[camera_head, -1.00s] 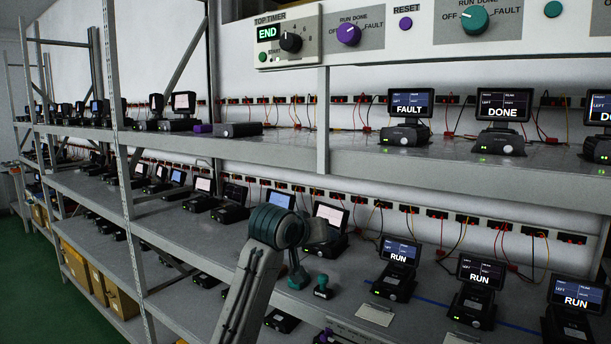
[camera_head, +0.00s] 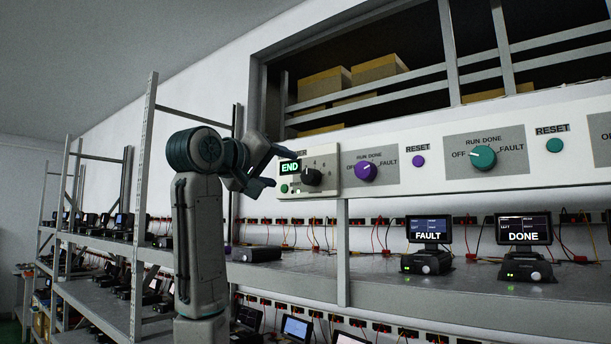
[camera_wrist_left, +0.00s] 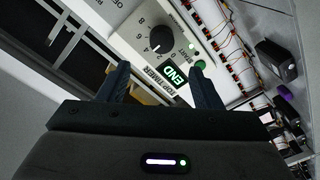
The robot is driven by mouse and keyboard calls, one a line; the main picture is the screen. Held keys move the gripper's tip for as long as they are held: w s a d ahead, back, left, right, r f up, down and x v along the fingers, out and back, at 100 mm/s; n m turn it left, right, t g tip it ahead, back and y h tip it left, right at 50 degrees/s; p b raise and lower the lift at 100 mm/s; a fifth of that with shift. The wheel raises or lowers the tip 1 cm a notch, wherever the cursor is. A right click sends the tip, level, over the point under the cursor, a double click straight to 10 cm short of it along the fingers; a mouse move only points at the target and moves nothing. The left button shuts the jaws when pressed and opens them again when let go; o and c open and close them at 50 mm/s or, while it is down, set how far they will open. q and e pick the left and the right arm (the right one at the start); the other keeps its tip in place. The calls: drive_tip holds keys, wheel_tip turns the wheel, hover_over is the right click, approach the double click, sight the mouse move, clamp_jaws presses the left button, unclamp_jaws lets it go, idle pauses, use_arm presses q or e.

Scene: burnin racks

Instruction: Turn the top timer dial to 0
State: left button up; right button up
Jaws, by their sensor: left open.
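The top timer dial (camera_head: 312,177) is a black round knob on a cream panel, with a small green END display (camera_head: 290,168) to its left. The dial also shows in the left wrist view (camera_wrist_left: 162,40), with a white pointer mark and numbers around it. My left gripper (camera_head: 272,167) is open and empty, just left of the dial and partly over the panel's title. In the left wrist view its two fingers (camera_wrist_left: 158,75) stand apart, with the END display between them and the dial beyond. My right gripper is not in view.
The control panel (camera_head: 450,183) continues right with a purple knob (camera_head: 366,172), a teal knob (camera_head: 483,158) and reset buttons. A green start button (camera_head: 284,188) sits below the display. Below, a shelf (camera_head: 375,280) bears devices reading FAULT (camera_head: 428,240) and DONE (camera_head: 523,245).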

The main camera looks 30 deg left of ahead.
sight(307, 176)
use_arm(q)
drive_tip(key=w+p, duration=0.5)
drive_tip(key=w, duration=0.4)
drive_tip(key=shift+w+d+f+p, duration=0.1)
drive_tip(key=shift+w+p, duration=0.45)
drive_tip(key=shift+w, duration=0.35)
drive_tip(key=c, duration=1)
